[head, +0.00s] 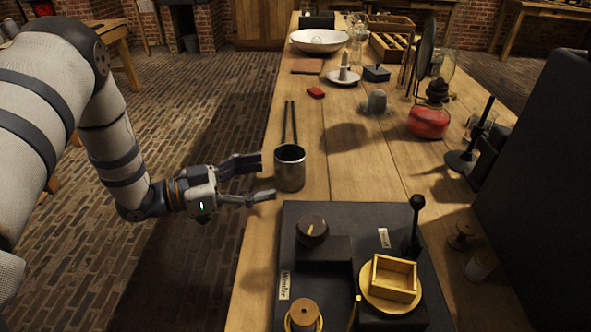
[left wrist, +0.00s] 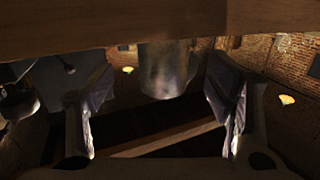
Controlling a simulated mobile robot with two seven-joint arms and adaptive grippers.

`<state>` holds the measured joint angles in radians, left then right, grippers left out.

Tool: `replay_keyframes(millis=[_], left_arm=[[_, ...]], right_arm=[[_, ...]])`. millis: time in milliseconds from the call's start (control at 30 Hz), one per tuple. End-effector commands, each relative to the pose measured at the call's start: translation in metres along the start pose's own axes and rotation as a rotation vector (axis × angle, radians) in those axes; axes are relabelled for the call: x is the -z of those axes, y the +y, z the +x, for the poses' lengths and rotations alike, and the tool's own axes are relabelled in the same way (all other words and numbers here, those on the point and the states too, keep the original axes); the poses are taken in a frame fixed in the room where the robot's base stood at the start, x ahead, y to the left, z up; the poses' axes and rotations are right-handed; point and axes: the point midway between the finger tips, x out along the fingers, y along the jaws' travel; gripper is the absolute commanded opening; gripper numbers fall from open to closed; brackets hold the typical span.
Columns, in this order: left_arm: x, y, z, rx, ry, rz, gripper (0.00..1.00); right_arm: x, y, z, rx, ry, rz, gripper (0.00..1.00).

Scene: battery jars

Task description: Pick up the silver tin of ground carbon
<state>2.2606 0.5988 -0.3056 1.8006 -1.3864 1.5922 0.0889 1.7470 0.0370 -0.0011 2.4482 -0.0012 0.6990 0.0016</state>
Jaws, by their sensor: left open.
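The silver tin (head: 290,171) stands upright on the wooden table near its left edge, just behind the black board. Its mouth is open, and what it holds is too dark to tell. My left gripper (head: 263,179) is open, with its fingers pointing right toward the tin. The fingertips are close to the tin's left side; I cannot tell whether they touch it. In the left wrist view the tin (left wrist: 168,70) shows between and beyond the two spread fingers (left wrist: 166,105). My right gripper is not in view.
A black board (head: 330,278) with a winder and a yellow box (head: 393,278) lies in front of the tin. Two dark rods (head: 289,122) lie behind it. A red pot (head: 428,121) and grey lump (head: 377,101) stand farther right. A dark panel (head: 540,190) blocks the right side.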

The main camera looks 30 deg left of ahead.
Motion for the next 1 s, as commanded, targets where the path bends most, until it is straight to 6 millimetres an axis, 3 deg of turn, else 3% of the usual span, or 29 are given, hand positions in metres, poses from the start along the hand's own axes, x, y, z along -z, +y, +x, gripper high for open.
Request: replay_keyframes(millis=[400, 633, 667, 900, 1000], left_arm=[[-0.003, -0.003, 0.065, -0.001, -0.002, -0.001, 0.74], [-0.002, -0.003, 0.069, 0.001, 0.000, -0.002, 0.74], [-0.002, -0.003, 0.069, 0.001, -0.001, -0.002, 0.72], [-0.002, -0.003, 0.068, 0.001, -0.001, -0.001, 0.20], [-0.002, -0.003, 0.068, 0.001, 0.000, -0.001, 0.19]], right_arm=[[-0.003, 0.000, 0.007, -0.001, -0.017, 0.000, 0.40], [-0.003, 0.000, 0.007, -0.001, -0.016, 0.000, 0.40], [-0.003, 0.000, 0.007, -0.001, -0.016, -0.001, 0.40], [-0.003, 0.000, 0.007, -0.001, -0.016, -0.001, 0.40], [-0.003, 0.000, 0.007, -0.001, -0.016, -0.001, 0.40]])
